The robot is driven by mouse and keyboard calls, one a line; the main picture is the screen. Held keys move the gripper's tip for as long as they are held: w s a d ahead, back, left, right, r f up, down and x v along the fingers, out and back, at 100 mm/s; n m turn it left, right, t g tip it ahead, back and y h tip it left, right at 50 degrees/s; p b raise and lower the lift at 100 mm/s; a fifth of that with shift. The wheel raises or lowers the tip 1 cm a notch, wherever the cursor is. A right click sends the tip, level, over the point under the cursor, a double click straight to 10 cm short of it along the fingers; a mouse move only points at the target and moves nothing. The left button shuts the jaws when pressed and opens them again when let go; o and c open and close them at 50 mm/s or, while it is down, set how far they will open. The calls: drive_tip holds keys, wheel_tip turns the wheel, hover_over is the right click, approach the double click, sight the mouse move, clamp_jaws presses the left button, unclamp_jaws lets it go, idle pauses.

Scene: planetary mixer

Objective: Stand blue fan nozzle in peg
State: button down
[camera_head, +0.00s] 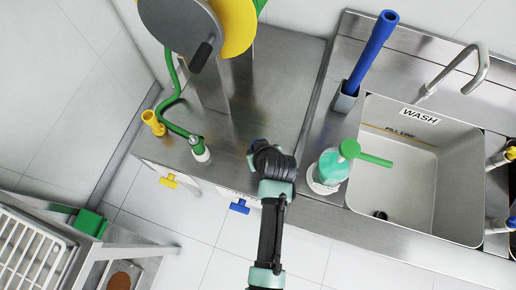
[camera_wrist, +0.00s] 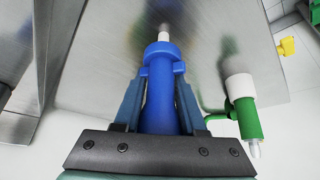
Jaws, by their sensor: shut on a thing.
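The blue fan nozzle (camera_wrist: 160,105) is between the fingers of my gripper (camera_wrist: 160,98) in the wrist view. Its pale tip points away from my gripper over the steel surface. In the head view my gripper (camera_head: 257,155) is above the front of the steel bench; its fingers are mostly hidden by my wrist. A blue T-shaped fitting (camera_head: 239,206) sticks out from the bench front, below and left of my gripper; I cannot tell if it is the peg. A yellow T-shaped fitting (camera_head: 168,182) is further left.
A green-and-white nozzle (camera_head: 200,150) on a hose stands left of my gripper, also in the wrist view (camera_wrist: 243,105). A yellow nozzle (camera_head: 153,122) is beyond it.

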drive_tip(key=shift+f+b, duration=1.1)
drive_tip(key=shift+f, duration=0.35)
drive_tip(key=shift+r+p, duration=0.1)
drive_tip(key=shift+p, duration=0.2)
idle(1.1)
drive_tip(key=shift+c, duration=2.1)
unclamp_jaws()
drive_tip(key=shift+s, duration=0.1)
drive_tip(key=v, duration=1.3)
